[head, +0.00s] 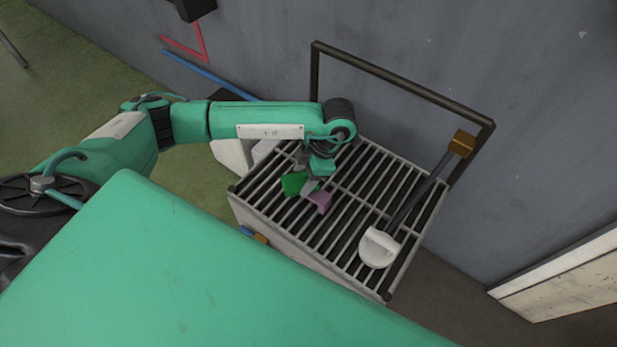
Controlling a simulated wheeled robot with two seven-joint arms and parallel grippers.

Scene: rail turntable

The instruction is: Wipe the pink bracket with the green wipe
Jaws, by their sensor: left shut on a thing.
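The green wipe (292,183) is at my left gripper, over the slatted top of a grey rack. The pink bracket (321,202) lies on the slats just right of and below the wipe in the picture. My left gripper (305,179) points down from above and is shut on the green wipe. The gripper's grey finger is close beside the bracket and hides part of it. I cannot tell whether wipe and bracket touch. My right gripper is not in view.
The slatted rack (305,258) has a dark rail frame (400,88) standing along its back. A white round-headed tool (379,249) with a dark handle leans across the right side. A grey wall is behind. The slats between bracket and tool are clear.

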